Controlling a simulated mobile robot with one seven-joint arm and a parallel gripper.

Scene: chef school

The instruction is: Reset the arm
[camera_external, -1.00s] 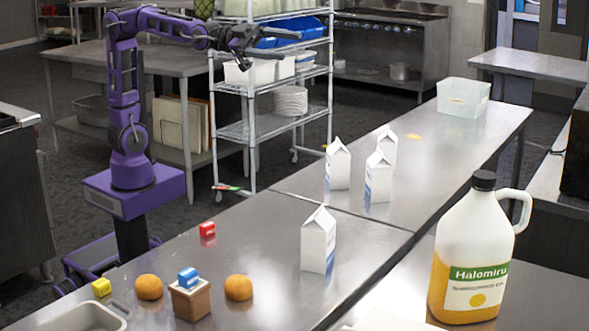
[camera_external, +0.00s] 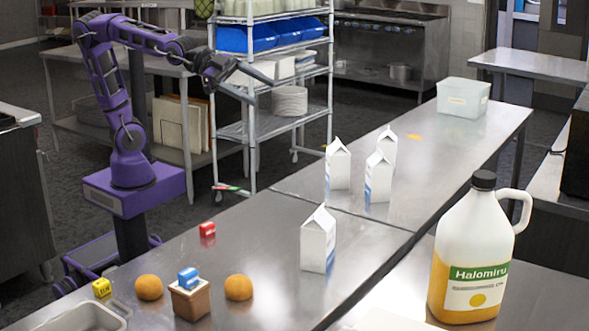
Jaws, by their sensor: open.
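My arm (camera_external: 115,85) rises from its purple base, bends at the top and reaches to the right. My gripper (camera_external: 262,87) is at its end, open and empty, pointing right and slightly down. It is in the air, in front of the wire shelf in the picture, well above the level of the steel table (camera_external: 255,215) and apart from everything on it.
On the table are a red block (camera_external: 207,229), a yellow block (camera_external: 101,287), two orange round items (camera_external: 149,287), (camera_external: 238,287), a blue block (camera_external: 188,277) on a brown box (camera_external: 190,300), several white cartons (camera_external: 318,240) and a clear bin (camera_external: 463,98). A large jug (camera_external: 470,255) stands front right.

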